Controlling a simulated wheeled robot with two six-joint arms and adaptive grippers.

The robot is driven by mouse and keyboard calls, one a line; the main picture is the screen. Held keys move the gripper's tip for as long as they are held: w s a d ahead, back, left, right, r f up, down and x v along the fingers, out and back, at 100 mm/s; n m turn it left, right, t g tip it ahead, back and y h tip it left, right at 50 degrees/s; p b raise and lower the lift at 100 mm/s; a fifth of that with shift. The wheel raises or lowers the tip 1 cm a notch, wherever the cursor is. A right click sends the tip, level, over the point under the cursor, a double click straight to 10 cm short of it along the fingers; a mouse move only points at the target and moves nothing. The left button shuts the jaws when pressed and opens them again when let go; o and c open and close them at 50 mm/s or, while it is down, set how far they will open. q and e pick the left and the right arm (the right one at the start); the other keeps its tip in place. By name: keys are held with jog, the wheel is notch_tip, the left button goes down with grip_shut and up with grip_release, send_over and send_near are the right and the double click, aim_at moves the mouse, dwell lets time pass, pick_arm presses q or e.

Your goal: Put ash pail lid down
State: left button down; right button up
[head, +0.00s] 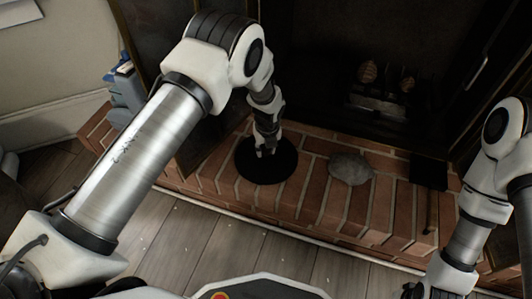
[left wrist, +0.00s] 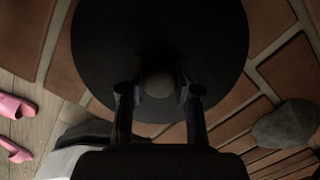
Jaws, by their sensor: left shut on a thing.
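The ash pail lid (head: 282,166) is a round black disc at the brick hearth, below my left arm in the head view. It fills the upper middle of the left wrist view (left wrist: 160,30). My left gripper (head: 266,150) is shut on the knob at the lid's centre; the fingers also show in the left wrist view (left wrist: 160,88), on both sides of the round knob. I cannot tell whether the lid touches the bricks. My right arm stands at the right of the head view, and its gripper does not show clearly.
The brick hearth (head: 310,208) runs across the middle. A grey stone-like lump (head: 350,168) lies right of the lid, with a dark square object (head: 428,171) further right. The firebox with logs (head: 370,73) is behind. Pink slippers (left wrist: 16,106) lie on the wooden floor.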

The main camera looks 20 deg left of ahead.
aim_at(267, 152)
pick_arm(q)
jog(key=shift+f, duration=0.1)
jog(key=c, duration=0.8)
grip_release()
jog(key=shift+s+d+r+p, duration=0.2)
jog(key=shift+r+p, duration=0.95)
jog(key=shift+r, duration=0.85)
jog(key=shift+s+d+r+p, duration=0.1)
jog(key=shift+s+r+p, duration=0.15)
jog(key=shift+r+p, duration=1.35)
jog(key=shift+s+d+r+p, duration=0.15)
jog(key=shift+r+p, duration=0.55)
jog(key=shift+r, duration=1.75)
